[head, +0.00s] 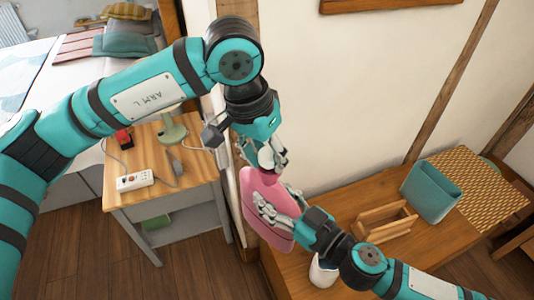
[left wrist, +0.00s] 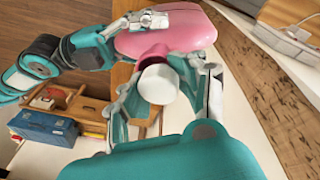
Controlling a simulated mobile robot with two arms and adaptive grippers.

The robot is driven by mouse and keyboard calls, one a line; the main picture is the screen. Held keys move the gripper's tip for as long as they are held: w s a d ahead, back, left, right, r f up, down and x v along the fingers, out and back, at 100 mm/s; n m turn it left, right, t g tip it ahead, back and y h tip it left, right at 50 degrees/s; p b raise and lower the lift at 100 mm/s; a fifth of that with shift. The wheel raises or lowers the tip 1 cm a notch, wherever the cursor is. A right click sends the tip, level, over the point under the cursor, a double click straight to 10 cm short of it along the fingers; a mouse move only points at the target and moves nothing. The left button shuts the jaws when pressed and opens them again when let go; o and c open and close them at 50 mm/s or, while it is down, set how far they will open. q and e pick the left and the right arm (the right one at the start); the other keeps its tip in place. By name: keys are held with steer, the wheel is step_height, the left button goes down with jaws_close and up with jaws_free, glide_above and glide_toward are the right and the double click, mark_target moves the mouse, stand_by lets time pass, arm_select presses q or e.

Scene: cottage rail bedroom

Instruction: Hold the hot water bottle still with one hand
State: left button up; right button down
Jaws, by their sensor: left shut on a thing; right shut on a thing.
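The pink hot water bottle (head: 252,190) is held tilted above the right wooden surface in the head view. It also shows at the top of the left wrist view (left wrist: 185,33), with a dark red neck (left wrist: 153,55) and a white cap (left wrist: 158,84). My right gripper (head: 275,212) is shut on the bottle's body; its fingers lie across the pink face. It shows at the bottle's far end in the left wrist view. My left gripper (head: 268,158) comes from above at the bottle's top end. Its fingers (left wrist: 166,88) are shut on the white cap, one on each side.
The right wooden surface (head: 345,195) bears a small wooden crate (head: 388,228), a teal bin (head: 432,192) and a white cup (head: 322,272) near my right arm. A wooden post stands close left of the bottle. The left side table (head: 187,177) holds a power strip (head: 135,180) and lamp (head: 172,130).

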mark_target(287, 188)
arm_select(q)
steer(key=shift+s+d+f, duration=0.1)
steer(key=shift+s+f, duration=0.1)
steer(key=shift+s, duration=0.05)
steer(key=shift+s+r+g+h, duration=0.15)
steer(key=shift+g+h, duration=0.15)
steer(key=shift+h, duration=0.2)
steer(key=shift+s+d, duration=0.3)
steer(key=shift+d, duration=0.15)
stand_by(0.5)
steer(key=shift+s+d+f+t+y, duration=0.15)
steer(key=shift+f+t+y, duration=0.15)
steer(key=shift+f+t, duration=0.2)
stand_by(0.3)
steer(key=shift+f, duration=0.15)
steer(key=shift+c, duration=0.8)
steer(key=shift+s+f, duration=0.15)
steer(key=shift+f, duration=0.05)
steer(key=shift+s+d+r+m, duration=0.1)
steer(key=shift+s+d+m, duration=0.2)
steer(key=shift+s+d, duration=0.05)
